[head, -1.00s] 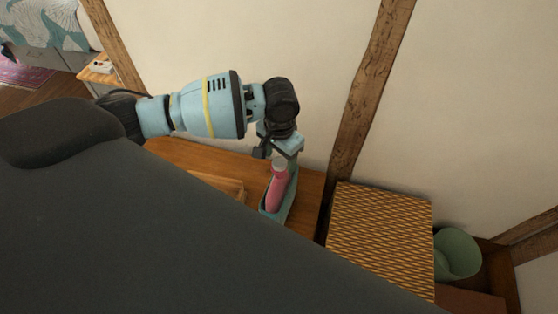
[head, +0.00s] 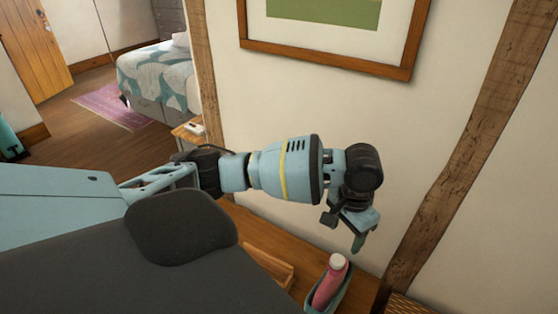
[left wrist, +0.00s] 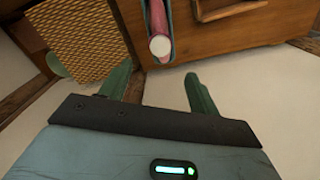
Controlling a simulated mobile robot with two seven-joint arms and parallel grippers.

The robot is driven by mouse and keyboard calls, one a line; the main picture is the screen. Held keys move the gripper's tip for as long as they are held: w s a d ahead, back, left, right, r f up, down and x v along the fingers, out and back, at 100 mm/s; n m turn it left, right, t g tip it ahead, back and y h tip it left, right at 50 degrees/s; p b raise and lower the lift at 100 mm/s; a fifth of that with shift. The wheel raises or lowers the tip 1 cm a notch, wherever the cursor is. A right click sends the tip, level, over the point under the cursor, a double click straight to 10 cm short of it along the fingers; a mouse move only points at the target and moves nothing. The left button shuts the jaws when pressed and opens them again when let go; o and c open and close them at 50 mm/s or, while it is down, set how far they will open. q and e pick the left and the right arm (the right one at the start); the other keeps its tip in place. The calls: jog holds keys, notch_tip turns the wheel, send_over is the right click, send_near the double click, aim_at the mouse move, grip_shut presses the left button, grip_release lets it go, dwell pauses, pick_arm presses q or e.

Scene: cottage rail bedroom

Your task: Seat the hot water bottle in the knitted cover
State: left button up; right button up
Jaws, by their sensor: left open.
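The pink hot water bottle (head: 326,287) with its pale cap (head: 337,261) rests inside the grey-green knitted cover (head: 345,288) on the wooden top. The bottle leans in the cover with its cap end out. The left wrist view shows the bottle (left wrist: 156,17) cap towards me and the cover (left wrist: 171,44) around it. My left gripper (head: 357,242) is above the cap, apart from it. In the left wrist view the green fingers (left wrist: 158,88) are spread with nothing between them. How deep the bottle sits is hidden. My right gripper is not in view.
A wooden tray (head: 268,264) lies left of the cover on the wooden top (head: 240,222). A patterned woven box (left wrist: 78,38) and a green bin (left wrist: 56,64) stand beside it. The wall (head: 290,110) with timber posts is close behind my left arm.

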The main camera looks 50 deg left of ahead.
pick_arm(q)
jog(key=s+d+f+t+h, duration=0.25)
jog(key=s+d+f, duration=0.25)
jog(key=d+f, duration=0.3)
jog(key=s+d+f+t+h, duration=0.2)
jog(key=s+d+f+h, duration=0.3)
jog(key=f, duration=0.5)
jog(key=s+a+f+t+y, duration=0.2)
jog(key=s+a, duration=0.3)
jog(key=s, duration=0.5)
jog(key=s+a+f+t+y, duration=0.1)
jog(key=s+a+f+y, duration=0.2)
jog(key=s, duration=0.7)
jog(key=shift+s+a+f+n+t+y, duration=0.35)
jog(key=shift+a+f+n, duration=0.1)
jog(key=shift+a, duration=0.6)
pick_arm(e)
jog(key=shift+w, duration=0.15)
pick_arm(q)
jog(key=shift+w+a+r+t+p, duration=0.1)
jog(key=shift+w+r+t+p, duration=0.05)
jog(key=shift+w+r+p, duration=0.45)
jog(key=shift+w+r+t+p, duration=0.15)
jog(key=shift+w+r+p, duration=0.15)
jog(key=shift+r, duration=0.35)
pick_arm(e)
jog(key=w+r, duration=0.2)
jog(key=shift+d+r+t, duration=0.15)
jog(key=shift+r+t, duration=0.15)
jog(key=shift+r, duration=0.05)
